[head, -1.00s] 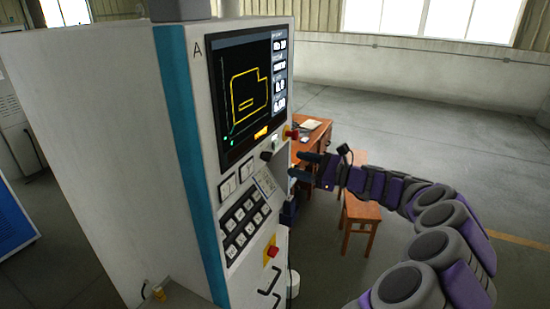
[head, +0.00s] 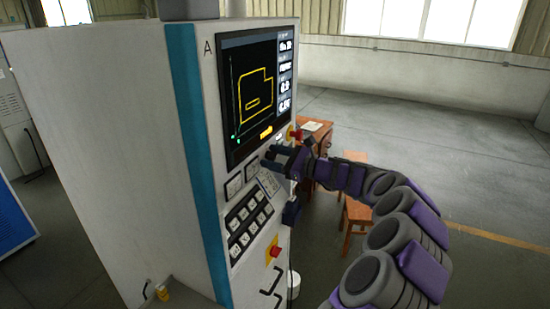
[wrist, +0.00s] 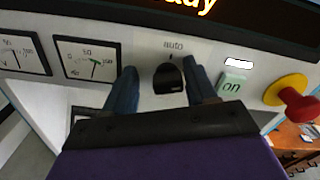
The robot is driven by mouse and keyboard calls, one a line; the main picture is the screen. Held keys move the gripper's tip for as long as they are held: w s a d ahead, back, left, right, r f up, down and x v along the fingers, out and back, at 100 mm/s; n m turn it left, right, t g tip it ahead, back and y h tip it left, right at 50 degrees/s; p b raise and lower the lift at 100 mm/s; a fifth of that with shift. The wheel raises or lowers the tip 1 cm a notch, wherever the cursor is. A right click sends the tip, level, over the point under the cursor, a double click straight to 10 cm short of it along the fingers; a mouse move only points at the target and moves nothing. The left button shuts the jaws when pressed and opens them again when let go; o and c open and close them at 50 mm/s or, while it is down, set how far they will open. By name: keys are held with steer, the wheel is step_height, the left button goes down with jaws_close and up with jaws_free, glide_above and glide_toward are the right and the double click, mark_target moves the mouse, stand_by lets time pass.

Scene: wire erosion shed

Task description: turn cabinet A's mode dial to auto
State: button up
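Cabinet A (head: 110,150) stands at the left and centre of the head view, with a lit screen on its panel. Its black mode dial (wrist: 169,79) is in the wrist view, under a faint label reading "auto". My gripper (wrist: 164,72) is open, with one blue finger on each side of the dial. A gap shows between the dial and each finger. In the head view my gripper (head: 275,157) is at the panel just below the screen and covers the dial there.
A green "on" button (wrist: 232,85) and a red emergency knob on a yellow base (wrist: 290,92) are right of the dial. Two gauges (wrist: 88,58) are left of it. A wooden stool (head: 356,212) and desk (head: 318,140) stand behind my arm. Open floor lies right.

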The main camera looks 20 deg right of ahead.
steer(key=shift+d+f, duration=0.1)
steer(key=shift+d, duration=0.1)
steer(key=shift+c, duration=1.4)
steer(key=shift+d, duration=0.5)
steer(key=c, duration=0.3)
steer(key=shift+a, duration=0.1)
steer(key=c, duration=0.4)
steer(key=shift+o, duration=0.2)
